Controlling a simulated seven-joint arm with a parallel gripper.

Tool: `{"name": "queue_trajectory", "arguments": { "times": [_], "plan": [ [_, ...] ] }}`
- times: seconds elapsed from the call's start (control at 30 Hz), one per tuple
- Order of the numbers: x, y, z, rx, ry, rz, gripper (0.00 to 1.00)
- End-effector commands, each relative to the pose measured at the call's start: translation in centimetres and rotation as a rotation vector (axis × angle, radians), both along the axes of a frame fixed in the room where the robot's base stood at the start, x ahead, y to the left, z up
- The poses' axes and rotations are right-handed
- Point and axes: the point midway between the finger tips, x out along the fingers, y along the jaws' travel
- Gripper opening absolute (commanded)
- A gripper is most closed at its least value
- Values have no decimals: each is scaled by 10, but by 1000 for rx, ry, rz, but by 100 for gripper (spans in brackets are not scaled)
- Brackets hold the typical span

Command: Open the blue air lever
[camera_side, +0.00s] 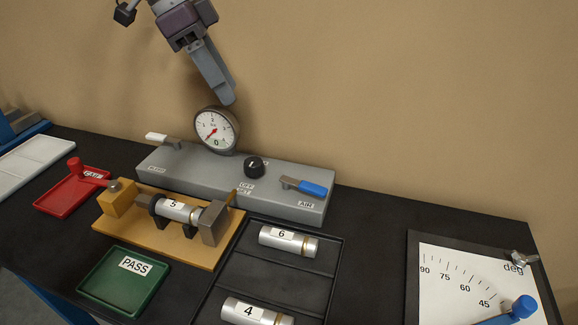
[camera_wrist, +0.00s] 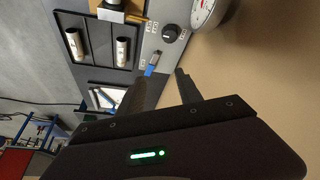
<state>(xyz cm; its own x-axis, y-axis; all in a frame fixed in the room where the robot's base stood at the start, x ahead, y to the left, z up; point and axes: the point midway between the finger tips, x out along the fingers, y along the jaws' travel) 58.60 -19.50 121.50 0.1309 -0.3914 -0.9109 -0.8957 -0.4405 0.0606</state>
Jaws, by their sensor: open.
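The blue air lever (camera_side: 312,188) is on the right end of the grey panel (camera_side: 225,180), above the AIR label. It lies roughly along the panel's length, its blue grip toward the right end. The lever also shows in the wrist view (camera_wrist: 153,64), just beyond and between the two fingertips in the picture. My gripper (camera_side: 230,100) is high above the panel, up and left of the lever in the side view, apart from everything. In the wrist view my gripper (camera_wrist: 161,76) has its fingers spread with nothing between them.
A round gauge (camera_side: 217,130) and a black knob (camera_side: 254,167) stand on the panel; a white lever (camera_side: 157,137) is at its left. Cylinder 5 (camera_side: 175,210) sits in the orange fixture (camera_side: 190,252). Cylinders 6 (camera_side: 288,241) and 4 (camera_side: 256,313) lie in a black tray (camera_side: 275,278).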

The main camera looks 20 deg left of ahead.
Motion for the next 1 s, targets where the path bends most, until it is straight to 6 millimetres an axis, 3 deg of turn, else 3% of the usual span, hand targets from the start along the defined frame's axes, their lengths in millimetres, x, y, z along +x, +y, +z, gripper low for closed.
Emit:
{"name": "queue_trajectory", "arguments": {
  "times": [0.03,0.1,0.23,0.47,0.7,1.0],
  "plan": [
    [16,-23,-26,17,-8,-134,42],
    [24,-52,-55,29,-28,-320,42],
    [23,-86,-94,38,-49,-560,42],
    [18,-102,-119,35,-53,-636,42],
    [15,-117,-160,37,-53,-634,42],
    [15,-121,-170,37,-58,-631,42]
  ]
}}
